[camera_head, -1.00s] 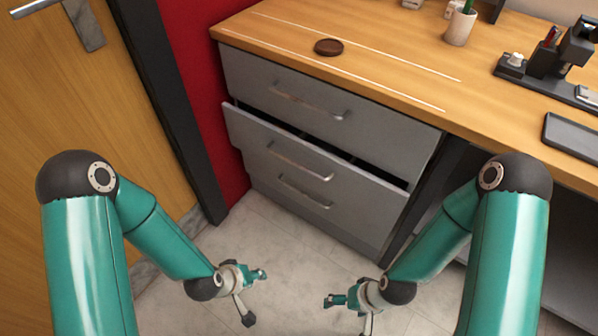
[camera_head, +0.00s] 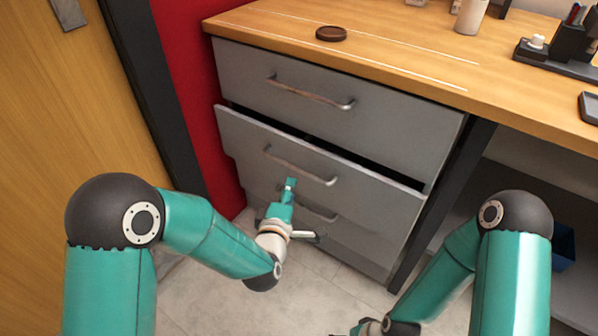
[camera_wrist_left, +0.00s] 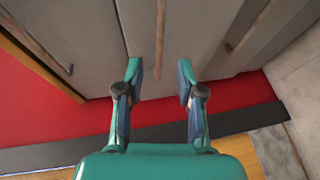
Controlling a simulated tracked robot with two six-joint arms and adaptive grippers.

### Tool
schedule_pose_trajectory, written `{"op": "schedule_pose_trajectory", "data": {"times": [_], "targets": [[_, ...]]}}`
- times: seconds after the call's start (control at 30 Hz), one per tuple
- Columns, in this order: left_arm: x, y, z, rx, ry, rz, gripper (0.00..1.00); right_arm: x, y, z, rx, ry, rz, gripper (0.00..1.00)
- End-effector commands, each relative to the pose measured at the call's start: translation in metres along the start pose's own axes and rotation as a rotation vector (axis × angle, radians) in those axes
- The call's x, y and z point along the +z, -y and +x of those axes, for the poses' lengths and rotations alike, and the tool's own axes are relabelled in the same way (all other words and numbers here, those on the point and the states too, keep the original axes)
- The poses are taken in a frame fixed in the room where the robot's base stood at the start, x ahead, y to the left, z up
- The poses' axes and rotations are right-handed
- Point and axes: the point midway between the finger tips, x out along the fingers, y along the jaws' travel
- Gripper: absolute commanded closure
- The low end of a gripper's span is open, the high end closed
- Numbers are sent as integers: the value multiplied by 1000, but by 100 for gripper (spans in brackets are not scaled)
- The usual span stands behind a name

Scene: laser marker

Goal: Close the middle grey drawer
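The middle grey drawer (camera_head: 235,140) is pulled partly out, with a dark gap along its top edge. Its bar handle (camera_head: 300,168) runs across its front. My left gripper (camera_head: 290,186) is in front of the drawer stack, just below this handle in the head view. In the left wrist view its two fingers (camera_wrist_left: 161,82) are apart and empty, with the middle handle (camera_wrist_left: 160,32) showing between and beyond the tips. I cannot tell whether they touch the drawer. My right gripper (camera_head: 368,328) is at the bottom edge of the head view, mostly cut off.
The top drawer (camera_head: 380,120) looks shut; the bottom drawer's handle (camera_head: 318,212) is partly hidden by my left gripper. The wooden desktop (camera_head: 260,28) overhangs the drawers and carries a dark round disc (camera_head: 331,34). A red wall (camera_head: 185,60) stands left. Tiled floor lies in front.

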Motion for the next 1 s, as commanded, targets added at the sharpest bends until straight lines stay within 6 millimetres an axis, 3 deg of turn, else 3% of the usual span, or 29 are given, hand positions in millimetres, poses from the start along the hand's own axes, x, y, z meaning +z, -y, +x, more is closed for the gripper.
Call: {"op": "schedule_pose_trajectory", "data": {"times": [0.2, 0.4, 0.6, 0.93, 1.0], "targets": [[-1, 2, 49, 0, -2, 1, 63, 0, -3, 8, 0, 0, 0, 4], [0, 2, 82, 0, -1, 1, 63, 0, -4, 12, 0, 0, 0, 4], [0, 2, 98, -2, 0, 2, 63, 0, -5, 14, 0, 0, 0, 4], [0, 1, 101, -2, 1, 2, 63, 0, -5, 14, 0, 0, 0, 4], [0, 1, 101, -2, 1, 2, 73, 0, -5, 14, 0, 0, 0, 4]]}}
